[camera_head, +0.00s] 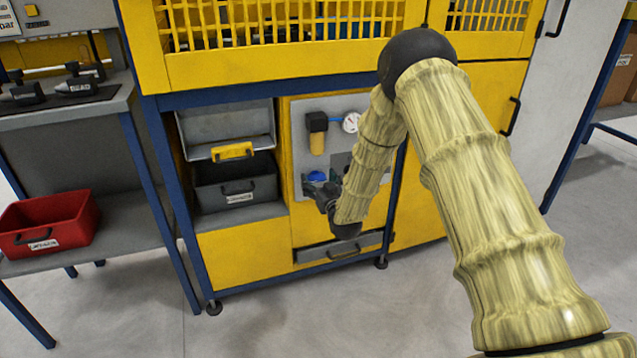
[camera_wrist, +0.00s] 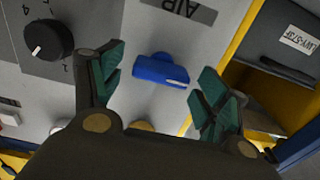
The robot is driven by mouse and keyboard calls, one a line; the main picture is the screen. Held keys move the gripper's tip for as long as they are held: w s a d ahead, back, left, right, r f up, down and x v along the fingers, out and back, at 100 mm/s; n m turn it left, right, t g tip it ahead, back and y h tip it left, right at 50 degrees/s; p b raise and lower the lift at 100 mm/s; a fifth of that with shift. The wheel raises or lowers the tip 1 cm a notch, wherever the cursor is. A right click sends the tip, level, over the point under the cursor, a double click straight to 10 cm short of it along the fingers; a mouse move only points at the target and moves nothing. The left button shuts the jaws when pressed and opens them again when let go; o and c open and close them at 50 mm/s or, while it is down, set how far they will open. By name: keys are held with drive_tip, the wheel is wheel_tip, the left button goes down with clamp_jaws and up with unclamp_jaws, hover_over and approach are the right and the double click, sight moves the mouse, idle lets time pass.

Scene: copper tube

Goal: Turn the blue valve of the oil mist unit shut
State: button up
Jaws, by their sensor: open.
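The blue valve handle (camera_head: 317,177) is on the grey panel in the yellow cabinet front, below the black-capped oil mist unit (camera_head: 317,133) with its amber bowl. In the wrist view the blue handle (camera_wrist: 160,70) is a short bar lying across the gap between my green-padded fingers, its right end close to the right fingertip. My gripper (camera_wrist: 157,80) is open and holds nothing. In the head view my gripper (camera_head: 322,193) is at the panel just below the blue handle. I cannot tell whether the pads touch the handle.
A black numbered knob (camera_wrist: 48,40) is left of my fingers in the wrist view, and an AIR label (camera_wrist: 182,9) is above the handle. A pressure gauge (camera_head: 351,122) is on the panel. A dark bin (camera_head: 236,184) stands in the shelf opening to the left.

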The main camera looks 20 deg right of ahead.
drive_tip(key=c, duration=1)
drive_tip(key=shift+m, duration=0.3)
drive_tip(key=m+p, duration=0.1)
drive_tip(key=m, duration=0.2)
drive_tip(key=shift+d+m, duration=0.15)
drive_tip(key=shift+m, duration=0.15)
drive_tip(key=m, duration=0.4)
drive_tip(key=shift+f+m+p, duration=0.15)
drive_tip(key=shift+m+p, duration=0.15)
drive_tip(key=shift+p, duration=0.1)
drive_tip(key=m, duration=0.2)
drive_tip(key=m+b, duration=0.1)
drive_tip(key=m, duration=0.2)
drive_tip(key=shift+d+f, duration=0.1)
drive_tip(key=shift+f, duration=0.1)
drive_tip(key=shift+m+b, duration=0.8)
drive_tip(key=shift+m, duration=1.2)
